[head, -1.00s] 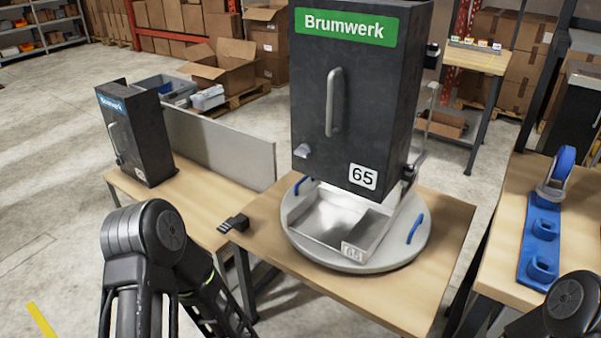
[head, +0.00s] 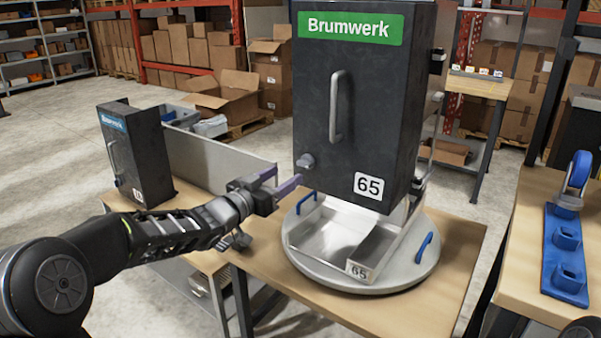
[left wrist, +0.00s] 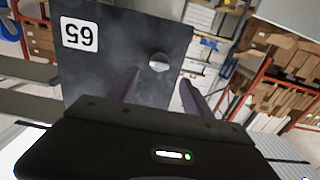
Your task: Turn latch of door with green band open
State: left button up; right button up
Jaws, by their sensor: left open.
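The dark cabinet door with the green Brumwerk band (head: 351,28) stands shut on the round turntable (head: 365,276). Its grey latch knob (head: 306,162) sits at the door's lower left, below and left of the long handle (head: 336,106). A label reading 65 (head: 368,186) is at the lower right. My left gripper (head: 283,181) is open and empty, just left of and below the latch, apart from it. In the left wrist view the latch (left wrist: 158,62) shows beyond and between the two purple fingers (left wrist: 160,92), with the door upside down. My right gripper is out of view.
A metal tray (head: 318,240) sits under the cabinet, with blue handles (head: 425,250) on the turntable. A smaller cabinet with a blue band (head: 113,122) and a grey panel (head: 215,175) stand at left. A blue fixture (head: 565,250) is on the right table.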

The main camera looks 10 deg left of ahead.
aim_at(302, 164)
pick_arm(q)
jog(key=shift+r, duration=0.2)
jog(key=shift+x, duration=3.95)
jog(key=shift+d, duration=0.1)
jog(key=shift+s+f, duration=0.1)
grip_shut()
